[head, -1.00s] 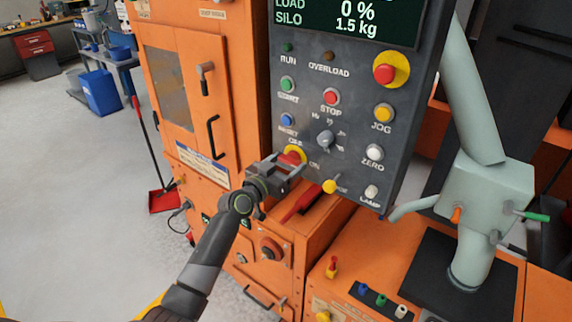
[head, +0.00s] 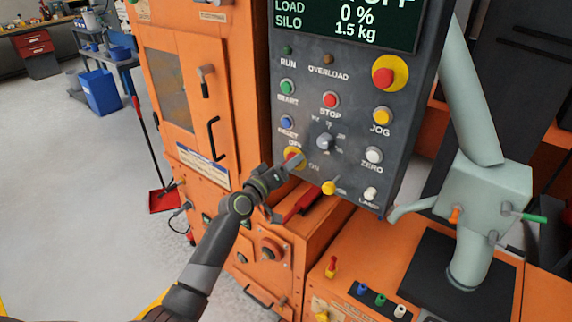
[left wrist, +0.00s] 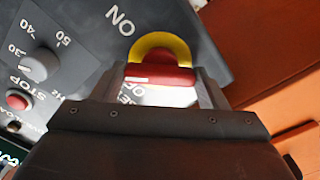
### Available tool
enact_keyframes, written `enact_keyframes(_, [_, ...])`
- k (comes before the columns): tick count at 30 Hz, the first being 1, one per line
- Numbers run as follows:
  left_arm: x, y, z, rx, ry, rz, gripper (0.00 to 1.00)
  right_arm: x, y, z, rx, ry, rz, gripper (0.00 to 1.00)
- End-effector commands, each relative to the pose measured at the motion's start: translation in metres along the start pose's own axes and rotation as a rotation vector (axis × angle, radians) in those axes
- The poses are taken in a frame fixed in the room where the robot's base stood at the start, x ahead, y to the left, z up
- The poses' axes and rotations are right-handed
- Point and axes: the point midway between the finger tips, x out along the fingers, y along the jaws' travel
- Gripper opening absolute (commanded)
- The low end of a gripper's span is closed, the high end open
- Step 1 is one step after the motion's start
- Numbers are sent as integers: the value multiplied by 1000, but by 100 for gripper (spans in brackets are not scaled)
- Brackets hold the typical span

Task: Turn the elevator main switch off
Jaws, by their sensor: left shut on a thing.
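The main switch (head: 292,153) is a red handle on a yellow disc at the lower left of the dark control panel. OFF is printed above it and ON to its lower right. My left gripper (head: 287,164) is at the switch and partly covers it in the head view. In the left wrist view the red handle (left wrist: 160,74) lies between the fingers of my left gripper (left wrist: 162,86), which is shut on it. The yellow disc shows behind the handle, with ON clear and OFF partly covered. My right gripper is not in view.
The panel (head: 345,110) carries a grey speed knob (head: 325,141) just right of the switch, plus several push buttons. A red-and-yellow emergency stop (head: 385,76) is at upper right. An orange housing (head: 300,225) lies below. The display (head: 350,22) reads LOAD 0 %, SILO 1.5 kg.

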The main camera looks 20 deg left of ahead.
Motion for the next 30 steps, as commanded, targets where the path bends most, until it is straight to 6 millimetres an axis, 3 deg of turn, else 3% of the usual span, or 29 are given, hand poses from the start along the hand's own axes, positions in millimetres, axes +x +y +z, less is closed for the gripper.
enact_keyframes(18, [0,0,-1,-557,0,-2,44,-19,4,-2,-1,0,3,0])
enact_keyframes(30, [0,0,0,-754,0,-1,44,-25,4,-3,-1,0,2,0])
